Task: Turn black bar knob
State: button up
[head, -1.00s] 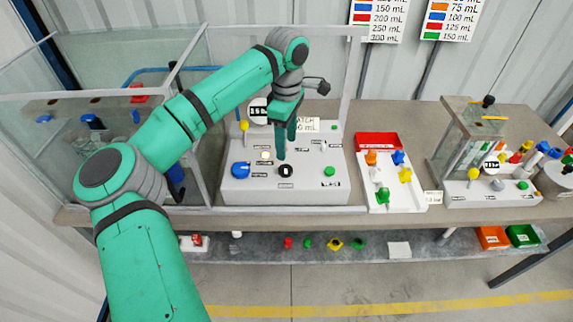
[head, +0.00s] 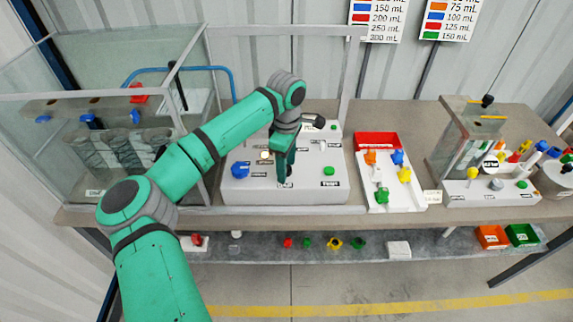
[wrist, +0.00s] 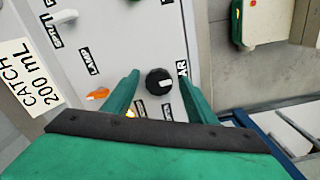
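The black bar knob (wrist: 158,81) is round with a pale mark and sits on the grey control panel (wrist: 110,30), beside a label ending in "AR". My gripper (wrist: 160,76) is open. In the wrist view its two green fingers stand on either side of the knob, with visible gaps, so it is not gripped. In the head view my gripper (head: 284,180) points down at the panel's front middle and covers the knob. I cannot tell how far the fingertips are above the panel face.
The panel also has a blue knob (head: 239,171), a green button (head: 328,171) and a white knob (head: 265,155). A white tray with coloured valves (head: 378,208) stands to the right. Clear walls (head: 110,60) enclose the left. A second pump unit (head: 500,198) stands at far right.

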jog(key=c, duration=0.9)
jog(key=shift+c, duration=0.2)
